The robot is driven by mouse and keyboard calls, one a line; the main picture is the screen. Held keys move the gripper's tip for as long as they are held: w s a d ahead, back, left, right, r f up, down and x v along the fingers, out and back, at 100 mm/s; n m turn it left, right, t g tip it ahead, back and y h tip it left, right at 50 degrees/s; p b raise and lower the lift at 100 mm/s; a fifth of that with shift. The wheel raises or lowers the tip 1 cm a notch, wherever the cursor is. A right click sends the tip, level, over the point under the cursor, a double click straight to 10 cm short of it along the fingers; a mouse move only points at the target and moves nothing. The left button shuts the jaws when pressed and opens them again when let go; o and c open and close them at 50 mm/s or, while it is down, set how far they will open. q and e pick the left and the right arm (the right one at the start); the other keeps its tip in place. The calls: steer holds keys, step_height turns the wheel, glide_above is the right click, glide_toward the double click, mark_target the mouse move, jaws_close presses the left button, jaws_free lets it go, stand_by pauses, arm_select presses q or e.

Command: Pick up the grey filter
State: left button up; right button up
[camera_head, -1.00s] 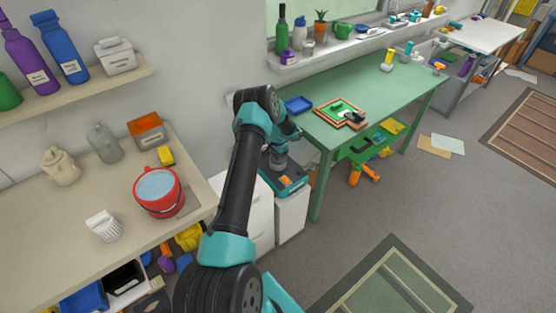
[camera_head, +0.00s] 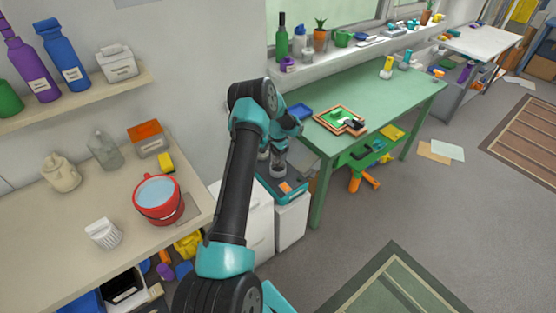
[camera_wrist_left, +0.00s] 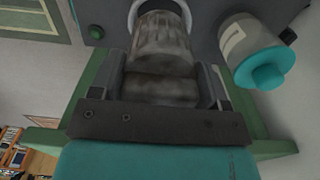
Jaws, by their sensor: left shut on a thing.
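The grey filter (camera_wrist_left: 162,42) is a ribbed, smudged cylinder in the left wrist view. My left gripper (camera_wrist_left: 162,78) is shut on it, with a dark finger on each side. The filter's far end meets a pale round ring (camera_wrist_left: 158,4) on a grey housing; I cannot tell whether it is still seated there. In the head view my left gripper (camera_head: 286,138) is over a grey-and-teal machine (camera_head: 284,186) beside the green table, and my arm partly hides the spot. My right gripper is not in view.
A white canister with a teal cap (camera_wrist_left: 250,55) stands close to the right finger. The green table (camera_head: 385,95) lies to the right, with a framed board (camera_head: 341,119) on it. A beige counter at left holds a red bucket (camera_head: 158,200) and a white ribbed cup (camera_head: 103,233).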

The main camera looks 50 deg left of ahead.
arm_select(q)
steer(key=shift+r, duration=1.8)
